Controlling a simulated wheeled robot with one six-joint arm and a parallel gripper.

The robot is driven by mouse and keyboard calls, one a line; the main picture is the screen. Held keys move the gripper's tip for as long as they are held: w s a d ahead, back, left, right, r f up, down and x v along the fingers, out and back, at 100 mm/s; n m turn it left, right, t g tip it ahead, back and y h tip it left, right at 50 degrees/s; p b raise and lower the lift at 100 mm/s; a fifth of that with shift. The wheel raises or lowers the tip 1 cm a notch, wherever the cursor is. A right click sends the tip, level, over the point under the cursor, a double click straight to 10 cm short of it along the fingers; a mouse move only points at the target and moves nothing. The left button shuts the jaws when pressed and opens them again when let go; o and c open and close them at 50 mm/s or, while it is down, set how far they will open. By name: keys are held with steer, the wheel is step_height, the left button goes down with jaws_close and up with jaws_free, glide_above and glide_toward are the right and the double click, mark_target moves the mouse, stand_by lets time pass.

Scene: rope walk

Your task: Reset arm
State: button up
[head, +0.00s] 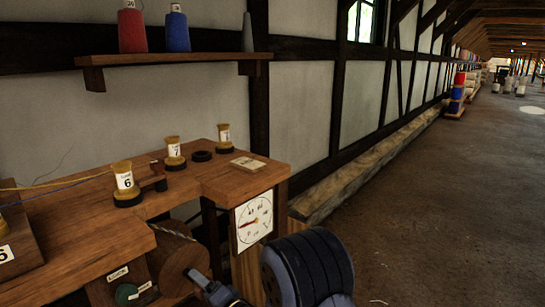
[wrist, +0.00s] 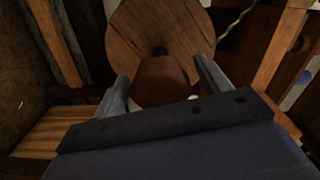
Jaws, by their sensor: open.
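My gripper (wrist: 161,68) is open in the wrist view, with one grey finger on each side of a reddish-brown knob (wrist: 165,82). I cannot tell whether the fingers touch the knob. Behind the knob is a round wooden disc (wrist: 160,30). In the head view my gripper (head: 203,284) is low at the front of the workbench, by the wooden disc (head: 177,265); its fingertips are hard to make out. The knob is not clearly visible there.
A shelf (head: 165,59) holds thread cones. The floor (head: 440,210) at right is open.

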steer(key=n, duration=0.5)
steer(key=shift+n+b, duration=0.3)
steer(key=n, duration=0.4)
steer(key=shift+n, duration=0.4)
